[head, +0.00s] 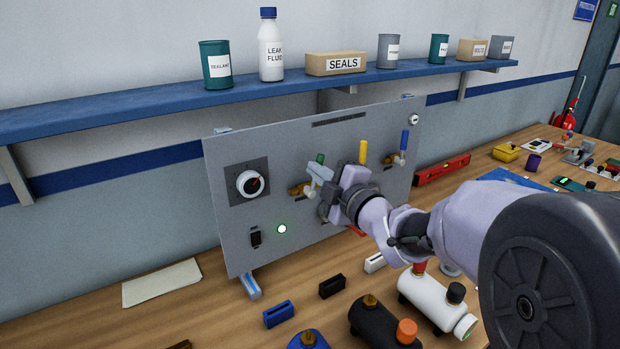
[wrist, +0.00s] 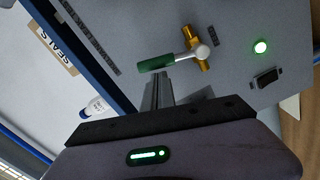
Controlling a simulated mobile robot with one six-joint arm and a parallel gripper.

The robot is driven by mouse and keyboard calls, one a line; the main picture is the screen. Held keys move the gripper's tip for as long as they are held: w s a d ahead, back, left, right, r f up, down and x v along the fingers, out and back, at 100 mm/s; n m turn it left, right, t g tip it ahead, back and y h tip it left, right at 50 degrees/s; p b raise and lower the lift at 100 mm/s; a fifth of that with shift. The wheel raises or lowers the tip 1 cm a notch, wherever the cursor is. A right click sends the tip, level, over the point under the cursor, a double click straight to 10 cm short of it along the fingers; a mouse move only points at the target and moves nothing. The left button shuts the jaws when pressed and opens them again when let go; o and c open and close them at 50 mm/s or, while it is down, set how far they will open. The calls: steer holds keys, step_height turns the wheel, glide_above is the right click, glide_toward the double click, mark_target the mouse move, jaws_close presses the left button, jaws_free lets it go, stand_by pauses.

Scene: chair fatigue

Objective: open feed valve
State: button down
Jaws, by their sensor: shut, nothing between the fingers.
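A grey panel (head: 225,215) carries several valves with coloured levers. The green lever (head: 320,158) points roughly up, as do the yellow lever (head: 363,151) and the blue lever (head: 404,141). Which one is the feed valve I cannot read. My gripper (head: 314,180) is in front of the green-lever valve and partly hides it. My gripper's fingers (wrist: 157,80) are shut and empty, close to the lever; contact cannot be told.
The panel also has a dial (head: 250,183), a lit green lamp (head: 282,229) and a black switch (head: 255,238). A blue shelf (head: 120,110) with cans, a bottle and boxes runs above. Cylinders and small blocks stand on the wooden bench (head: 215,315) below.

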steer(key=w+d+f+m+p, duration=0.2)
steer(key=w+d+f+m, duration=0.2)
steer(key=m, duration=0.8)
steer(key=shift+d+f+m+g+y, duration=0.3)
steer(key=shift+d+f+m+g, duration=0.1)
steer(key=shift+d, duration=0.55)
steer(key=shift+f, duration=0.1)
